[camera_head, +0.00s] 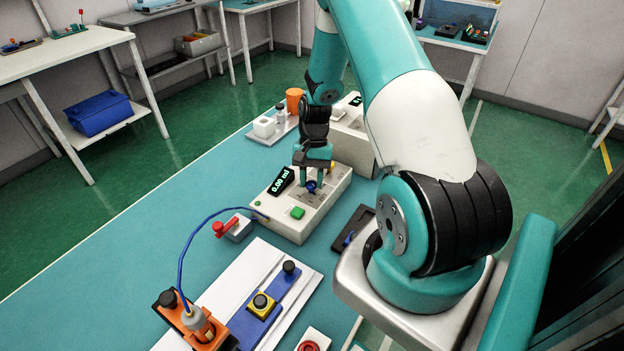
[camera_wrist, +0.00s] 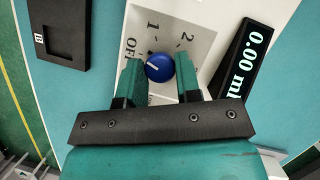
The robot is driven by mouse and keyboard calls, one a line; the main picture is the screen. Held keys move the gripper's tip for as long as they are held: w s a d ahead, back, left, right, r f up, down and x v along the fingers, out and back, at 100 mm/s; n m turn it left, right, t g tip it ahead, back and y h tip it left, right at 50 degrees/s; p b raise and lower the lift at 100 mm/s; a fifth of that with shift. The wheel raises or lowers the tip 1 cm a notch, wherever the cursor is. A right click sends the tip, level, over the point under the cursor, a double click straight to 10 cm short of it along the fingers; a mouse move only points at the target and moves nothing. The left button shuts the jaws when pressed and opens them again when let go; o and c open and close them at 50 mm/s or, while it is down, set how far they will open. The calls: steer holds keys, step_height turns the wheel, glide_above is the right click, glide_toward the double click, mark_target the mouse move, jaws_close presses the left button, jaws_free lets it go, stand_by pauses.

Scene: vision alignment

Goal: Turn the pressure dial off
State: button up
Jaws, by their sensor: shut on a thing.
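The pressure dial is a round blue knob (camera_wrist: 158,67) with a white pointer mark, on a white box (camera_head: 294,221). In the wrist view its plate carries OFF, 1 and 2 labels. The pointer is aimed to the left, near the OFF label. My gripper (camera_wrist: 160,78) has one teal finger on each side of the knob and is shut on it. In the head view my gripper (camera_head: 312,180) comes down on the box from above and partly hides the knob. The box's display (camera_wrist: 252,62) reads 0.00.
A green button (camera_head: 298,212) sits on the same box. A second white box (camera_head: 352,138) is behind. A dark tray (camera_wrist: 58,32) marked B lies beside the dial box.

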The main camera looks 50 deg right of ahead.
steer(key=shift+w+n+g+h, duration=0.15)
steer(key=shift+n+g+h, duration=0.3)
steer(key=shift+n, duration=1.45)
steer(key=o, duration=0.9)
steer(key=shift+a, duration=0.1)
steer(key=b+v, duration=0.3)
steer(key=v, duration=1.4)
steer(key=shift+w+a+r, duration=0.1)
steer(key=shift+r, duration=0.15)
